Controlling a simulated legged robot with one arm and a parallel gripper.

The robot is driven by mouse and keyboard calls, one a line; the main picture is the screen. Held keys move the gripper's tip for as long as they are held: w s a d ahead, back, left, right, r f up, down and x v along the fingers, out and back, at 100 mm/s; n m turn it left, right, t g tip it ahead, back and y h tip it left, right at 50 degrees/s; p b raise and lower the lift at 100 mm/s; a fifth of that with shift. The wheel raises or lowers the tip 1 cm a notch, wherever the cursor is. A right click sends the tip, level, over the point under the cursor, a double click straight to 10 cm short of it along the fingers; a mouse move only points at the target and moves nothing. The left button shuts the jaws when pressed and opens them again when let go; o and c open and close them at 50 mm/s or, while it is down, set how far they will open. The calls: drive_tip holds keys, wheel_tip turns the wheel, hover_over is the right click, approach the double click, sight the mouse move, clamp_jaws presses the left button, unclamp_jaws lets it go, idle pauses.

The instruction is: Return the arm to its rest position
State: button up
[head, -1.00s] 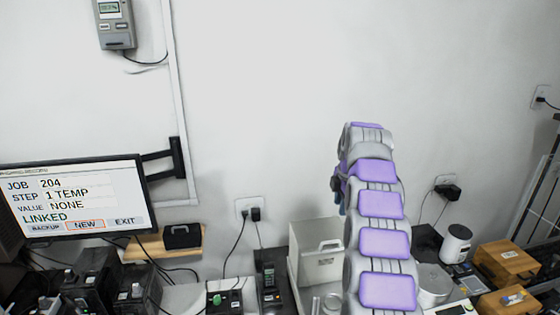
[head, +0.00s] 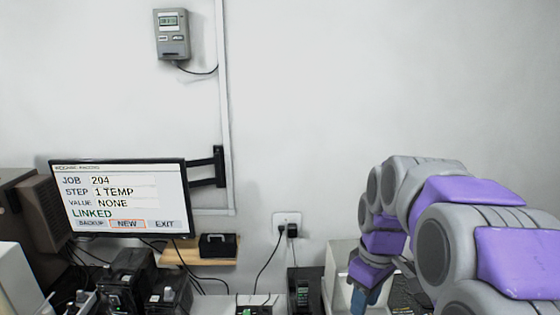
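My arm (head: 455,240), grey with purple pads, fills the lower right of the head view. It bends forward and then down to the left. My gripper (head: 366,300) shows at the bottom as a dark blue tip pointing down, in front of the pale open box (head: 341,270). Its fingers are cut off by the bottom edge, so I cannot tell whether it is open or shut, or whether it holds anything.
A monitor (head: 125,200) on a wall arm stands at left, reading JOB 204, STEP 1 TEMP, VALUE NONE, LINKED. A small wooden shelf (head: 185,258) holds a black case (head: 218,246). A handheld device (head: 302,292) stands left of the box. Black devices (head: 130,280) crowd the lower left.

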drive_tip(key=s+a+f+m+b, duration=0.1)
drive_tip(key=s+f+m, duration=0.3)
drive_tip(key=s, duration=0.9)
drive_tip(key=s+a+f+m+g+b, duration=0.1)
drive_tip(key=s+f+m, duration=0.3)
drive_tip(key=s+f, duration=0.4)
drive_tip(key=s+a+b, duration=0.1)
drive_tip(key=s, duration=0.5)
drive_tip(key=shift+s+f+g+h, duration=0.15)
drive_tip(key=shift+f+g+h, duration=0.05)
drive_tip(key=shift+g+h, duration=0.1)
drive_tip(key=shift+d, duration=0.15)
